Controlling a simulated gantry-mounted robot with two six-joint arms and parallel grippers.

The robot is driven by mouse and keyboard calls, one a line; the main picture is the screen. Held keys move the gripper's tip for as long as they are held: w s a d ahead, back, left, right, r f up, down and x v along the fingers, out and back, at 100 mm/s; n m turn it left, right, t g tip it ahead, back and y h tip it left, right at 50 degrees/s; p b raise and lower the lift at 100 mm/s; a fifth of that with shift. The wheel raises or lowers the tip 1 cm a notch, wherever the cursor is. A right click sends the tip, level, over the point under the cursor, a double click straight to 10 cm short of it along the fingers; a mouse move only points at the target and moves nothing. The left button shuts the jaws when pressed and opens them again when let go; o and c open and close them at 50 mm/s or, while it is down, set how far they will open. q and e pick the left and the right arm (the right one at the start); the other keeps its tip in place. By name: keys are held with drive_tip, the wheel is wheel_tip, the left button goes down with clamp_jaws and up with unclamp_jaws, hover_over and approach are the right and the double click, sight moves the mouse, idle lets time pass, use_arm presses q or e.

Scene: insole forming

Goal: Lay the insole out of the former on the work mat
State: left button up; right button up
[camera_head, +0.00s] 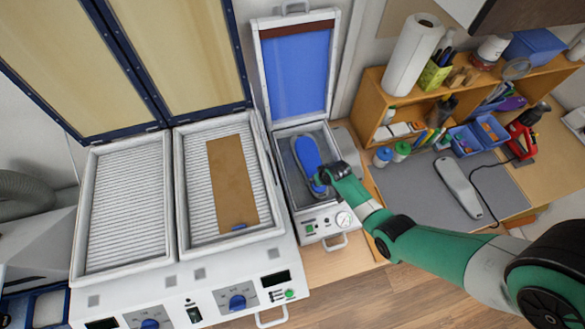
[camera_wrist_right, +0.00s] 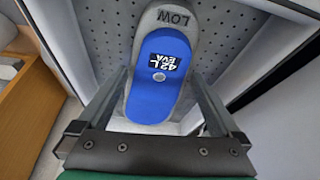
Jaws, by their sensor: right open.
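The blue insole (camera_head: 308,153) lies in the open former (camera_head: 280,150). In the right wrist view the insole (camera_wrist_right: 158,85) carries a label reading "42 L EVA" and sits on a grey form (camera_wrist_right: 172,18) marked LOW. My right gripper (camera_head: 322,178) is at the insole's near end. In the wrist view its open fingers (camera_wrist_right: 160,85) stand one on each side of the insole, with a gap on both sides. The grey work mat (camera_head: 408,192) lies on the bench to the right of the former. My left gripper is not in view.
A white two-bed heater (camera_head: 170,245) with raised lids stands left of the former; a brown sheet (camera_head: 230,180) lies in its right bed. A grey handheld device (camera_head: 458,187) with a cable lies on the mat. A wooden shelf (camera_head: 372,95) with bottles and bins stands behind. The mat's left part is clear.

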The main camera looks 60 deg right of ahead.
drive_tip(key=shift+s+d, duration=0.1)
drive_tip(key=shift+c, duration=0.3)
drive_tip(key=c, duration=1.1)
